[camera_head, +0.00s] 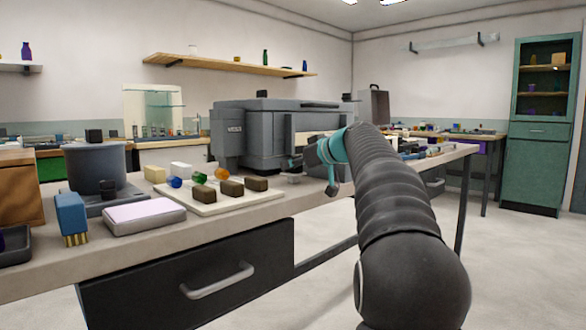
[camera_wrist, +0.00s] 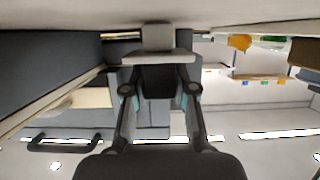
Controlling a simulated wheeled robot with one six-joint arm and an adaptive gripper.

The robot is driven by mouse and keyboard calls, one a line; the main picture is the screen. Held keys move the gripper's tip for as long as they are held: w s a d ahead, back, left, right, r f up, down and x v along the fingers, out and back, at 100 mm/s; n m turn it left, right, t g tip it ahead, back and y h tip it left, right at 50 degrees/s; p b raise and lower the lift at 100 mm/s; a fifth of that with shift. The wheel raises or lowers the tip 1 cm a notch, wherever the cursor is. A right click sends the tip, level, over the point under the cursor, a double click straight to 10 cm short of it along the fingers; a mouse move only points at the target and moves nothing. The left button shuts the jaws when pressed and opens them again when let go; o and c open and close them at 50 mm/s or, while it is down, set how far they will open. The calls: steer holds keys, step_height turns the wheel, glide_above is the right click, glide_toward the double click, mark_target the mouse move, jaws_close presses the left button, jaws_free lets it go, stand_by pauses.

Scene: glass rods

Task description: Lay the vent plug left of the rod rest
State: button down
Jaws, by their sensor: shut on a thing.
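My gripper (camera_wrist: 158,82) is shut on a grey piece, which I take to be the vent plug (camera_wrist: 157,38). It has a narrow block and a wider pale flange, and shows between the fingertips in the wrist view. In the head view my gripper (camera_head: 333,186) is at the bench's front edge, right of the pale board; my arm hides part of it. The pale board (camera_head: 236,203) carries brown blocks (camera_head: 232,188) and blue, green and orange rounded glass pieces (camera_head: 222,173). These may be the rod rest and rods, but I cannot tell for sure.
A large grey machine (camera_head: 262,130) stands behind the board. A pink-topped pad (camera_head: 145,215), a blue brush-like block (camera_head: 71,215) and a grey pot (camera_head: 97,168) stand to the left. A strip of bare bench (camera_head: 268,205) runs along the front edge.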

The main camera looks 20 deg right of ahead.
steer(key=shift+f, duration=0.15)
steer(key=c, duration=0.9)
jaws_free()
steer(key=shift+c, duration=0.2)
steer(key=shift+s+r, duration=0.15)
steer(key=shift+r, duration=0.15)
steer(key=v, duration=1.1)
steer(key=shift+s, duration=0.35)
steer(key=shift+d+r, duration=0.1)
steer(key=shift+d, duration=0.05)
